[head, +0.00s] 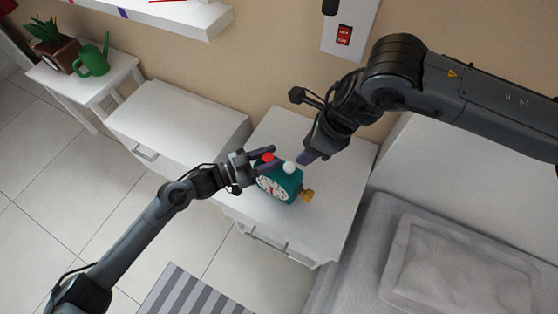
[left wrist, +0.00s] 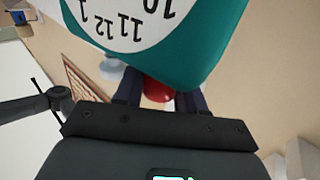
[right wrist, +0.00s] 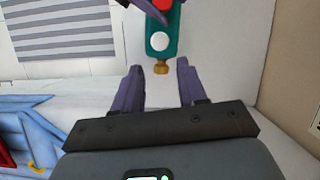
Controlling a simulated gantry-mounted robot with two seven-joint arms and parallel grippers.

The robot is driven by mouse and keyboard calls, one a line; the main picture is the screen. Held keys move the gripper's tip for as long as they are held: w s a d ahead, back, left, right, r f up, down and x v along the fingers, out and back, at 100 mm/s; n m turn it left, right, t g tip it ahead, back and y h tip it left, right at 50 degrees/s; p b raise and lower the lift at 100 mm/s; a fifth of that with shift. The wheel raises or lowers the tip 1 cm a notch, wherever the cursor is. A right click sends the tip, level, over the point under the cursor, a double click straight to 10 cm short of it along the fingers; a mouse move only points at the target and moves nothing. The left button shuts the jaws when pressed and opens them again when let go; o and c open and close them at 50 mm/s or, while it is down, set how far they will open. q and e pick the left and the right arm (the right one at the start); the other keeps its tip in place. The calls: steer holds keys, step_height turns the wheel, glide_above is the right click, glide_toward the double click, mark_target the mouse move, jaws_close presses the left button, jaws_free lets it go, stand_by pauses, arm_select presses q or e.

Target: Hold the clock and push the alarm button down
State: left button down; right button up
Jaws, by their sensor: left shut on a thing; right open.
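The teal clock (head: 279,184), with a white face, stands on the white bedside cabinet (head: 335,193). A red button (head: 268,157) and a white button (head: 289,167) are on its top, and a gold knob (head: 307,195) sticks out at its right end. My left gripper (head: 262,160) is shut on the clock's left end, its fingers either side of the red button (left wrist: 157,90). My right gripper (head: 306,156) is open and empty, close to the white button. In the right wrist view the white button (right wrist: 160,41) shows beyond and between its fingertips (right wrist: 159,68).
A second white cabinet (head: 180,120) stands to the left, then a small table with a potted plant (head: 55,48) and a green watering can (head: 92,60). A grey bed (head: 450,260) is at right. A wall switch (head: 344,34) and shelf (head: 180,15) are behind.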

steer(key=shift+s+d, duration=0.1)
steer(key=shift+s, duration=0.15)
steer(key=c, duration=0.5)
steer(key=shift+d+f+m+g, duration=0.3)
steer(key=shift+d+g, duration=0.2)
steer(key=shift+g, duration=0.1)
jaws_close()
steer(key=h, duration=0.3)
glide_toward(290, 166)
steer(key=shift+m, duration=0.4)
steer(key=f, duration=0.7)
steer(key=shift+w+a, duration=0.2)
steer(key=shift+a, duration=0.1)
